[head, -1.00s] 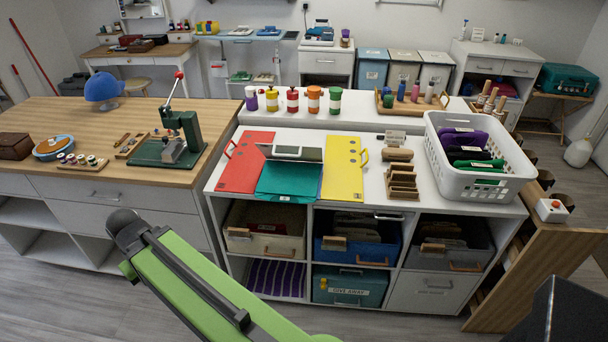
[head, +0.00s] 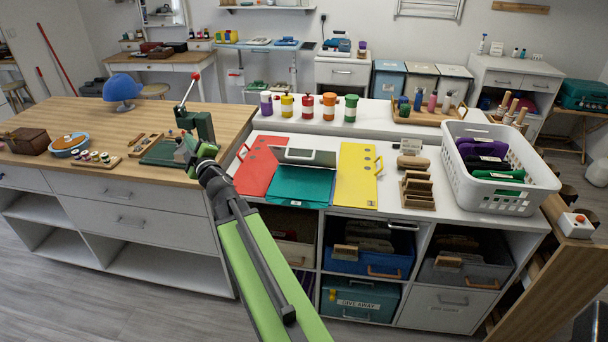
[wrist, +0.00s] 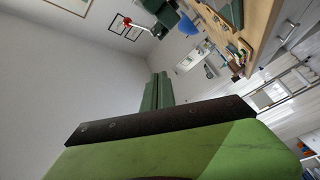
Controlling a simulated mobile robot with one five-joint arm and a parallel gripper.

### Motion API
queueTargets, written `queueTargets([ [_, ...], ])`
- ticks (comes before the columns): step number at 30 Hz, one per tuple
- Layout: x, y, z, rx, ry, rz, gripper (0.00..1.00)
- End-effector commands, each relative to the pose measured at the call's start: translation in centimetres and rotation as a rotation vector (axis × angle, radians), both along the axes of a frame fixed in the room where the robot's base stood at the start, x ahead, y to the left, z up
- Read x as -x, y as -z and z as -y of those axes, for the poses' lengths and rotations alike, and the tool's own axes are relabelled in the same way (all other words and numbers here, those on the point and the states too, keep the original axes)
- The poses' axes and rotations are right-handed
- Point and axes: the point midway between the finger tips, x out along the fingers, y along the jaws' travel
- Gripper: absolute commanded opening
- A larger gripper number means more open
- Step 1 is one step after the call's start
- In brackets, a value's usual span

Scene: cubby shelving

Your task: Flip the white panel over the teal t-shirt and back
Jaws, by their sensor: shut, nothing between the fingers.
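The teal t-shirt (head: 300,184) lies flat on the white worktop, between a red panel (head: 256,170) on the left and a yellow panel (head: 357,177) on the right. Behind the shirt is a pale strip with a white handle-like frame (head: 325,158), which seems to be the white panel; I cannot tell its full extent. My gripper (head: 205,151) is to the left of the red panel, apart from the shirt and panels. In the wrist view my gripper (wrist: 156,92) has its dark green fingers together, with nothing between them. The shirt is not visible there.
A green press (head: 195,122) with a red-knobbed lever stands on the wooden counter just behind my gripper. A white basket (head: 500,160) and wooden rack (head: 417,188) stand right of the yellow panel. Several coloured jars (head: 329,105) line the ledge behind.

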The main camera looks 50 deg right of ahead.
Motion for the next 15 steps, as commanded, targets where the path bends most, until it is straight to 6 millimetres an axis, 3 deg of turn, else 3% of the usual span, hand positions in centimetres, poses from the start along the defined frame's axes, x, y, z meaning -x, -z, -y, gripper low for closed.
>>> queueTargets([
  [3,1.8,-3.1,-0.5,0.315,-0.156,0.168,0.00],
  [5,3.9,-3.3,0.2,0.471,-0.229,0.234,0.00],
  [9,11.3,0.0,7.6,0.738,-0.288,0.261,0.00],
  [15,23.3,6.2,17.7,0.949,-0.311,0.172,0.00],
])
